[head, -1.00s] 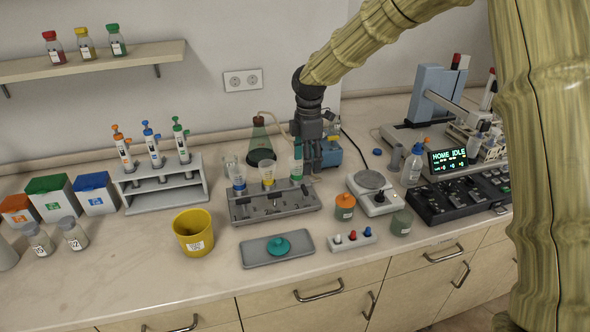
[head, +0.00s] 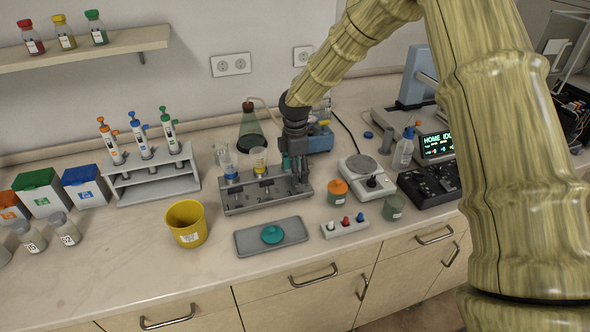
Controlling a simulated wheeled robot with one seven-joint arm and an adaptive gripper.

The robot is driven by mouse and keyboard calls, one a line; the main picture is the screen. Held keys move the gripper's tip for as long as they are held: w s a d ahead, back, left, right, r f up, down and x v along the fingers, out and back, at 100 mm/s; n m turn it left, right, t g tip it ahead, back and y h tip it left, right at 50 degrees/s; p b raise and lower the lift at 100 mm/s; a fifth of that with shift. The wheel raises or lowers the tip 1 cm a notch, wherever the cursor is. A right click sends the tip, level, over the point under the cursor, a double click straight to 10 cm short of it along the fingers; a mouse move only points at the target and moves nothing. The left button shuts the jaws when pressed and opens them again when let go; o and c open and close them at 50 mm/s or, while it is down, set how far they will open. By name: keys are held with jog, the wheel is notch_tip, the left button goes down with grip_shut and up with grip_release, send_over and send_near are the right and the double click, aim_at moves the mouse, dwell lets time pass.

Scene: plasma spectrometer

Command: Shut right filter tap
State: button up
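The grey filter manifold (head: 232,208) stands on the bench in the head view. A blue-banded filter cup (head: 231,173) is on its left and a yellow one (head: 259,160) in its middle.
An orange-lidded jar (head: 337,193) and a balance (head: 355,168) stand close on the right. A green conical flask (head: 251,132) and a blue pump (head: 320,138) are behind. A grey tray (head: 250,243) with a teal lid, and a yellow bucket (head: 186,223), are in front.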

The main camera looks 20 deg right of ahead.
jog(key=shift+s+r, duration=0.1)
jog(key=shift+s, duration=0.2)
jog(key=shift+s+d+r, duration=0.15)
jog(key=shift+s+r, duration=0.45)
jog(key=shift+s, duration=0.25)
jog(key=shift+c, duration=0.3)
jog(key=shift+w+f, duration=0.65)
jog(key=c, duration=0.7)
jog(key=shift+c, duration=1.2)
jog(key=shift+r, duration=0.2)
jog(key=shift+r, duration=0.1)
